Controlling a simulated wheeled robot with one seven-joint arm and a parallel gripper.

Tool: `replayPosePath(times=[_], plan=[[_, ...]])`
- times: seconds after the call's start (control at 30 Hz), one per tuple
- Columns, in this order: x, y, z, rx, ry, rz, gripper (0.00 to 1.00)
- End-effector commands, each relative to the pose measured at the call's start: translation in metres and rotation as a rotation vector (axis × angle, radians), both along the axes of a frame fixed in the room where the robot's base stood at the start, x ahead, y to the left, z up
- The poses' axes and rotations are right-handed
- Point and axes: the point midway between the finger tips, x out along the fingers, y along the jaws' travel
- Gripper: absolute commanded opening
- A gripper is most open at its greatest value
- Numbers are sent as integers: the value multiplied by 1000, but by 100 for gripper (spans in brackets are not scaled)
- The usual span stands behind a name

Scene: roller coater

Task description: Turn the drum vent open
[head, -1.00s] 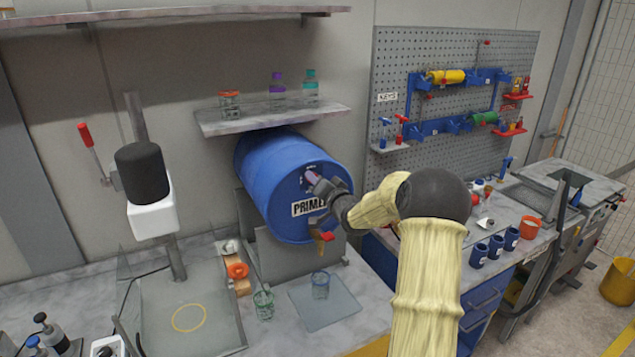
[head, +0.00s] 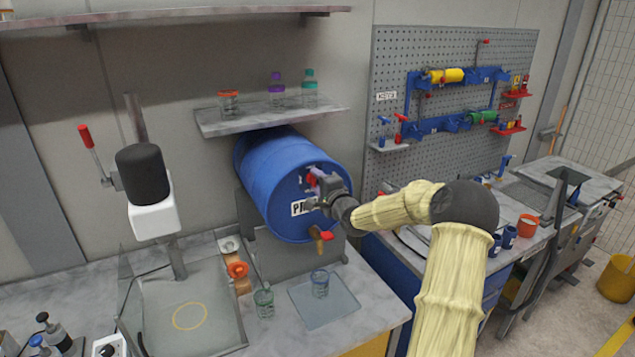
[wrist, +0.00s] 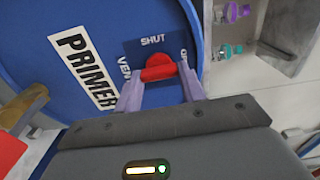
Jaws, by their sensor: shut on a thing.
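A blue drum (head: 272,180) labelled PRIMER lies on its side on a stand, its round end facing me. On that end a red vent knob (wrist: 160,68) sits on a dark plate marked SHUT and VENT. A further word at the plate's right is partly hidden. My gripper (head: 318,178) is at the drum's upper face. In the wrist view, its two purple fingers (wrist: 161,88) are shut on the knob's red bar, one at each end. The bar lies nearly crosswise in that view.
A red-handled tap (head: 322,237) is low on the drum face, above a glass beaker (head: 320,284) on a glass plate. A shelf (head: 270,118) with several bottles hangs just above the drum. A lever press (head: 152,205) stands at left.

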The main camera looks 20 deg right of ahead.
Motion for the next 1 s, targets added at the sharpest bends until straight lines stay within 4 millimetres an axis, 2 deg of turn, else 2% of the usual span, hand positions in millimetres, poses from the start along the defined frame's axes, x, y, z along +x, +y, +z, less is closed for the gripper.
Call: replayPosePath(times=[0.57,0.6,0.67,0.7,1.0], plan=[[0,-1,-2,43,4,-2,17],[0,-1,-2,43,4,-2,48],[0,-1,-2,43,4,-2,60],[0,-1,-2,42,4,-1,62],[-1,-1,-1,40,2,-1,62]])
